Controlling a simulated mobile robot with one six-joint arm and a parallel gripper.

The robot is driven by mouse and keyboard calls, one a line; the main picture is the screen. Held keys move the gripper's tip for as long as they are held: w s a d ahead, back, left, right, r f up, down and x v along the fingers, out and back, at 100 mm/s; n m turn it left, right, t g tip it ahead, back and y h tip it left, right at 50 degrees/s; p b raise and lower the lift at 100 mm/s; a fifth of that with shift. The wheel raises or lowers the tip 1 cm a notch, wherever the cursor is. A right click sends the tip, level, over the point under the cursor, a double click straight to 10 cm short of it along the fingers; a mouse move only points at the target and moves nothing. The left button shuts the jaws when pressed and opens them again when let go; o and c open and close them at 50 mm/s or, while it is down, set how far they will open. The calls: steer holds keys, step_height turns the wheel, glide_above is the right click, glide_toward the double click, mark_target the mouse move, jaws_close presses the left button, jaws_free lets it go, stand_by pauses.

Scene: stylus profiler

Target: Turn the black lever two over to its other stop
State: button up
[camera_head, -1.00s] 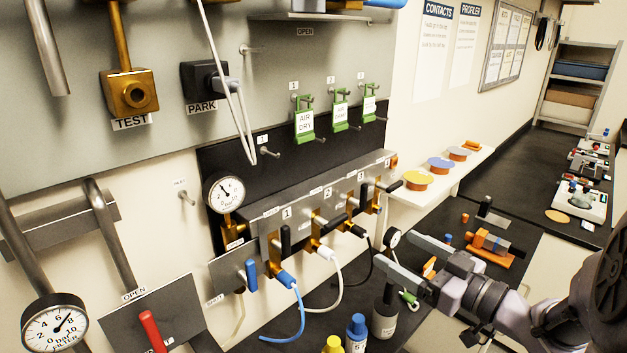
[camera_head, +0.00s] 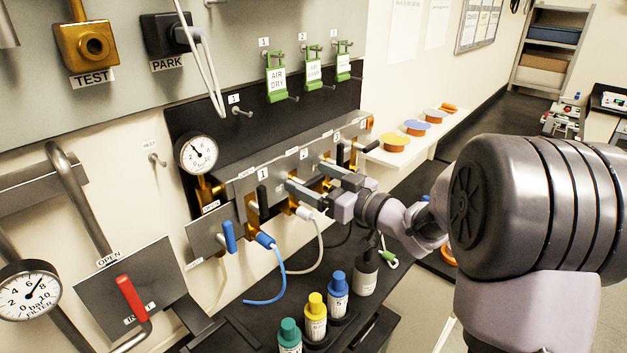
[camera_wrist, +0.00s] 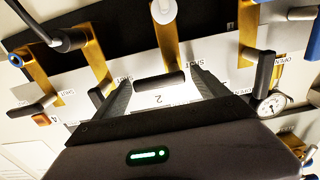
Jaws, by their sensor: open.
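In the wrist view, black lever two (camera_wrist: 173,80) lies crosswise above the upside-down label 2 on the grey manifold. My gripper (camera_wrist: 161,77) is open, one finger on each side of this lever, with a gap visible on each side. I cannot tell how deep the fingertips reach. In the head view, my gripper (camera_head: 307,172) is at the manifold front (camera_head: 240,180) below label 2, and its fingers mostly hide lever two.
Black lever one (camera_head: 262,196) stands upright left of my gripper, and another black lever (camera_head: 340,153) is to the right. A blue lever (camera_head: 229,237) and a white hose (camera_head: 320,245) are close by. Bottles (camera_head: 316,318) stand on the dark bench below.

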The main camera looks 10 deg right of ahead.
mark_target(290, 172)
steer(key=c, duration=1.4)
steer(key=n+b, duration=0.1)
steer(key=n, duration=0.1)
steer(key=n+b, duration=0.1)
steer(key=b, duration=0.1)
steer(key=shift+s+a+r+n, duration=0.15)
steer(key=shift+r+n, duration=0.05)
steer(key=shift+n, duration=0.2)
steer(key=n+b, duration=0.5)
steer(key=shift+s+a+r, duration=0.25)
steer(key=shift+a+r, duration=0.1)
steer(key=shift+a, duration=0.05)
steer(key=n+b, duration=0.2)
steer(key=n, duration=0.1)
steer(key=n+b, duration=0.2)
steer(key=shift+s+a+r, duration=0.15)
steer(key=shift+s+a, duration=0.15)
steer(key=shift+a, duration=0.05)
steer(key=shift+s+a+n+b, duration=0.15)
steer(key=shift+a+n+b, duration=0.05)
steer(key=shift+n+b, duration=0.7)
steer(key=shift+s+a+n+b, duration=0.15)
steer(key=shift+n+b, duration=0.5)
steer(key=shift+n, duration=0.45)
steer(key=shift+r, duration=0.1)
